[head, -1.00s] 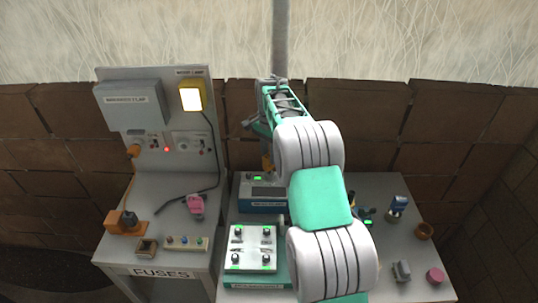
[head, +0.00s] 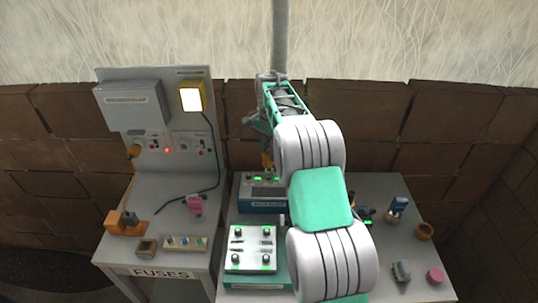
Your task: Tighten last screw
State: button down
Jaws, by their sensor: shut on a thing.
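My gripper (head: 265,148) is small in the head view, at the far end of my arm above the back of the right table. It is shut on a slim orange-yellow tool (head: 267,161), which points down at the blue box (head: 262,205). The box's top shows small green lights. Whether the tool's tip touches a screw there is too small to tell. In front of the box, a white plate (head: 252,249) with several dark round screws or knobs and green lights lies on a green base. My arm hides the middle of the table.
On the left bench (head: 150,255) are an orange block (head: 122,222), a pink piece (head: 195,204) and a button strip (head: 186,243). At the right are a blue-topped part (head: 398,205), a brown ring (head: 424,230), a grey block (head: 401,271) and a pink cylinder (head: 435,276).

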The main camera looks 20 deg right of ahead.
jog(key=shift+r, duration=0.35)
jog(key=shift+r, duration=2.5)
